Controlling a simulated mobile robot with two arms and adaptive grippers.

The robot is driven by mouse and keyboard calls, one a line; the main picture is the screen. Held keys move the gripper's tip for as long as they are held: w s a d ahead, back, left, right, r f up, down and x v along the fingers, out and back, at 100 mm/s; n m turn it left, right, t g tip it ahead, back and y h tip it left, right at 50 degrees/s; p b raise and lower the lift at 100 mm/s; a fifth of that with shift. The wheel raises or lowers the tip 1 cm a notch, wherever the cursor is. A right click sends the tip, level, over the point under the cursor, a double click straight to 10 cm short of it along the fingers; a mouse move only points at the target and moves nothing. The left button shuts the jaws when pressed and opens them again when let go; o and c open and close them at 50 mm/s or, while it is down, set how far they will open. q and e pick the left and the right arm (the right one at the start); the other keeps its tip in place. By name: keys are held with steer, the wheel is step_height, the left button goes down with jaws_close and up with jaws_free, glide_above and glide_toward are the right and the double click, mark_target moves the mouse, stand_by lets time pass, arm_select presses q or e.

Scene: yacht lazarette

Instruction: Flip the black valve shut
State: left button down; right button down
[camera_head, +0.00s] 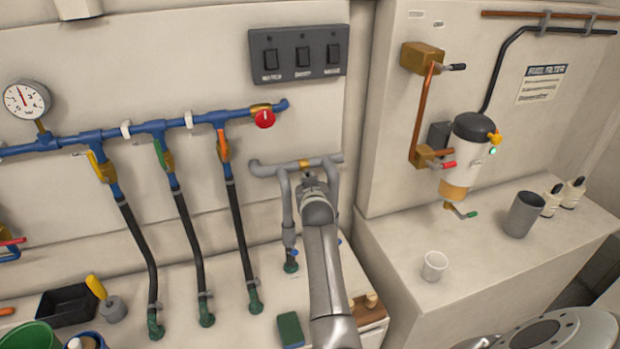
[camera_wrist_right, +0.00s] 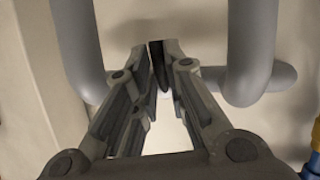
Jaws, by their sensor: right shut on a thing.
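The black valve sits on the grey pipe (camera_head: 268,169); its brass body (camera_head: 304,163) shows just above my right gripper (camera_head: 308,178) in the head view. In the right wrist view its dark handle (camera_wrist_right: 158,68) lies between the fingertips of my right gripper (camera_wrist_right: 157,58), which is shut on it. In the head view the gripper and arm hide most of the handle. The grey pipe's legs (camera_wrist_right: 255,40) stand on both sides of the fingers in the wrist view. My left gripper is not in view.
A blue pipe (camera_head: 85,139) with yellow, green and orange handles and a red knob (camera_head: 264,118) runs at left. A switch panel (camera_head: 298,55) is above. A green block (camera_head: 290,329) lies below. A filter (camera_head: 468,150) and cups (camera_head: 434,266) are at right.

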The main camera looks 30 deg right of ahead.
steer(key=shift+d+r+m+p, duration=0.1)
steer(key=shift+r+m+p, duration=0.25)
steer(key=shift+m, duration=0.15)
steer(key=shift+f, duration=0.2)
steer(key=c, duration=1.5)
jaws_free()
steer(key=shift+f+y, duration=0.15)
steer(key=shift+y, duration=0.15)
step_height(320, 180, up, 10)
steer(key=shift+r, duration=0.1)
